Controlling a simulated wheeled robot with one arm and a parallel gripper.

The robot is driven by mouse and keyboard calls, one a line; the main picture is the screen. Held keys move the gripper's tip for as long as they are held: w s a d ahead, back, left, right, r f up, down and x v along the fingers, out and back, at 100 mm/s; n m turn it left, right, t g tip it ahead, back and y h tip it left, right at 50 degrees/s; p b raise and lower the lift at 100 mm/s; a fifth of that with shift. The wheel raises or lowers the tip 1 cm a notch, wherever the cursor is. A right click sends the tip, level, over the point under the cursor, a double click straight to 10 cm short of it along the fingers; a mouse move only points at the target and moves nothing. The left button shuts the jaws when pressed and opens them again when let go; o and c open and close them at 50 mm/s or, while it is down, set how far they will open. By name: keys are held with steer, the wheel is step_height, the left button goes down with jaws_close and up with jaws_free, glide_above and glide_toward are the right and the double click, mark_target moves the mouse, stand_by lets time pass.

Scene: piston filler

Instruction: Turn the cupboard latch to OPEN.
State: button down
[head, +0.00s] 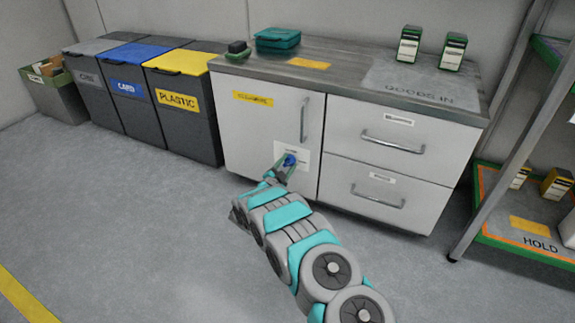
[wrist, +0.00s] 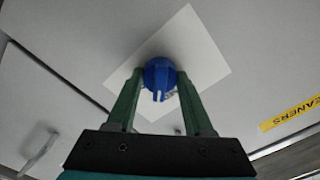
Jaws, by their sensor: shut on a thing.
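The cupboard latch is a round blue knob (wrist: 159,75) on a white label plate (wrist: 190,50), on the cupboard door (head: 257,122). It also shows in the head view (head: 290,160), low on the door under the upright handle. My gripper (wrist: 159,90) is at the knob, with one green finger on each side, shut on it. In the head view my gripper (head: 284,166) reaches the door from the front. A pale mark shows on the knob's edge. The lettering on the plate is too small or hidden to read, so I cannot tell the latch's setting.
The door handle (head: 304,120) is just above the latch. Two drawers (head: 391,138) are to the right. Bins for card and plastic (head: 186,115) stand close on the left. A shelf rack (head: 490,150) stands at the right. The floor (head: 130,220) in front is clear.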

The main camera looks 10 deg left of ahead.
steer(key=m+b, duration=0.1)
steer(key=m, duration=0.3)
steer(key=shift+f+m, duration=0.1)
steer(key=shift+m, duration=0.2)
steer(key=shift+m+b, duration=0.6)
steer(key=shift+m, duration=1.4)
steer(key=shift+c, duration=1.4)
jaws_free()
steer(key=v, duration=0.7)
steer(key=shift+s+p, duration=0.35)
steer(key=shift+p, duration=0.05)
steer(key=shift+a, duration=0.1)
